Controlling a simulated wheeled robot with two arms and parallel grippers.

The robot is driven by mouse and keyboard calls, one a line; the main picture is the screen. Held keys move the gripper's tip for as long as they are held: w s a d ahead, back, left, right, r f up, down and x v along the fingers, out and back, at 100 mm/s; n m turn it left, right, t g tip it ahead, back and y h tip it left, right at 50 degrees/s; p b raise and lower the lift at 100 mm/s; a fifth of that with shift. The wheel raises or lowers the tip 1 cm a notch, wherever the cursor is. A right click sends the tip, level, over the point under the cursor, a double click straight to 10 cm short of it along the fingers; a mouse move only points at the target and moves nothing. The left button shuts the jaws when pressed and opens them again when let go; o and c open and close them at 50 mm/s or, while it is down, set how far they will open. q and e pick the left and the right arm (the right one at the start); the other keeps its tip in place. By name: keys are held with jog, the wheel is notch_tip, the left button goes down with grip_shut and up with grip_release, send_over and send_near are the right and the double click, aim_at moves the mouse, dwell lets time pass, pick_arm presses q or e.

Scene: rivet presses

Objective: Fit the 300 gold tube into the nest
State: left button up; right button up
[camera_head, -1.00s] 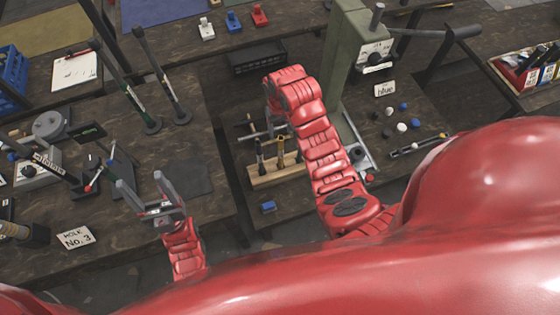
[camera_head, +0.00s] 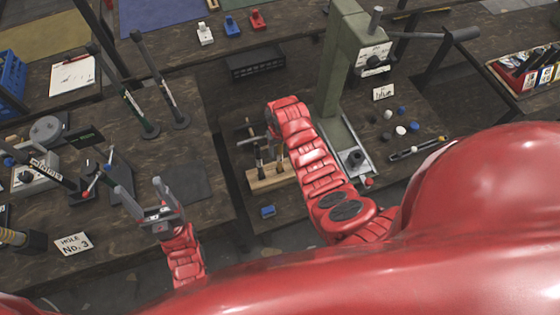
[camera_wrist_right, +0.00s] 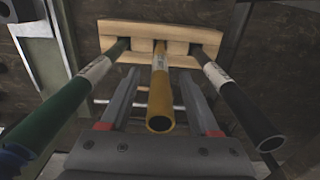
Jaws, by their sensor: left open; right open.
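In the right wrist view a gold tube (camera_wrist_right: 160,95) stands in the middle slot of a wooden rack (camera_wrist_right: 160,33), its open end toward the camera. Its label is too small to read. My right gripper (camera_wrist_right: 160,84) is open, one finger on each side of the gold tube, with gaps visible. A green tube (camera_wrist_right: 72,100) stands to the left and a dark tube (camera_wrist_right: 240,100) to the right. In the head view my right arm covers part of the rack (camera_head: 268,181). My left gripper (camera_head: 142,197) is open and empty at the left. I cannot make out the nest for certain.
A green press (camera_head: 345,75) with a metal base (camera_head: 352,158) stands right of my right arm. A small blue block (camera_head: 268,211) lies before the rack. A black bin (camera_head: 257,62) is behind. A "Hole No. 3" card (camera_head: 73,244) lies at the left.

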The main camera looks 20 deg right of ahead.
jog(key=shift+f, duration=0.35)
grip_shut()
dwell(1.2)
